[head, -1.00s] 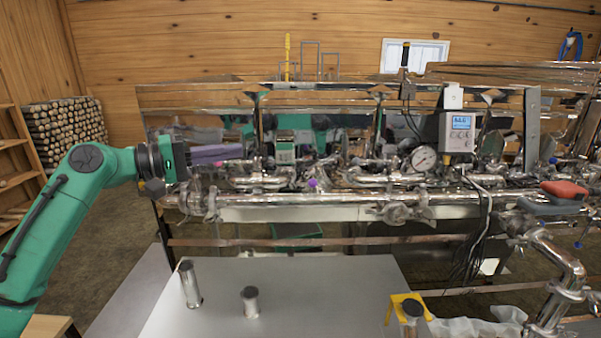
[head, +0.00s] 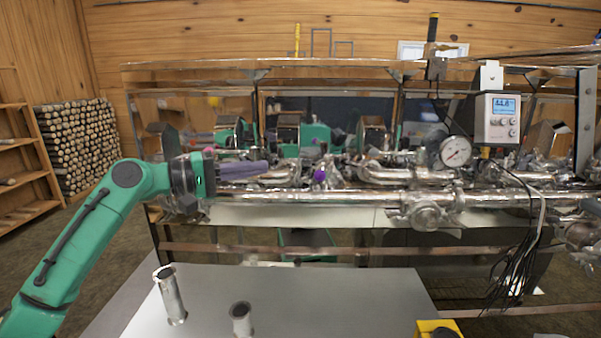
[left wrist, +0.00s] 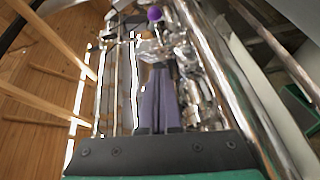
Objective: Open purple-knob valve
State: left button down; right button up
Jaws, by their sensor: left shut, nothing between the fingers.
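The purple knob (head: 320,175) is a small round knob on the metal piping at the front of the evaporator, near the middle of the head view. It also shows at the top of the left wrist view (left wrist: 154,13), beyond the fingertips. My left gripper (head: 267,168) points right toward the knob, at nearly its height in the picture, with a visible gap between them. Its purple fingers are shut together and empty, as the left wrist view (left wrist: 158,66) also shows. The valve body by the knob is hard to make out among the shiny pipes. My right gripper is out of view.
A long horizontal steel pipe (head: 345,199) runs below the knob. A pressure gauge (head: 456,152) and a display box (head: 497,119) are to its right. A grey table (head: 310,300) with two metal cylinders (head: 171,296) (head: 241,319) stands in front.

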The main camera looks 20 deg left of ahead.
aim_at(325, 168)
pick_arm(q)
jog(key=p+x, duration=0.1)
jog(key=x, duration=0.1)
jog(key=p+x, duration=0.1)
jog(key=x, duration=0.2)
jog(key=r+p+x, duration=0.1)
jog(key=p+x, duration=0.1)
jog(key=shift+w+d, duration=0.1)
jog(key=shift+d, duration=0.25)
jog(key=s+d+p, duration=0.1)
jog(key=d+f, duration=0.1)
jog(key=d, duration=0.1)
jog(key=shift+s+f+p, duration=0.1)
jog(key=shift+s+p, duration=0.3)
jog(key=shift+s+d, duration=0.1)
jog(key=shift+s, duration=0.2)
jog(key=shift+f, duration=0.1)
jog(key=shift+w, duration=0.2)
jog(key=shift+f, duration=0.1)
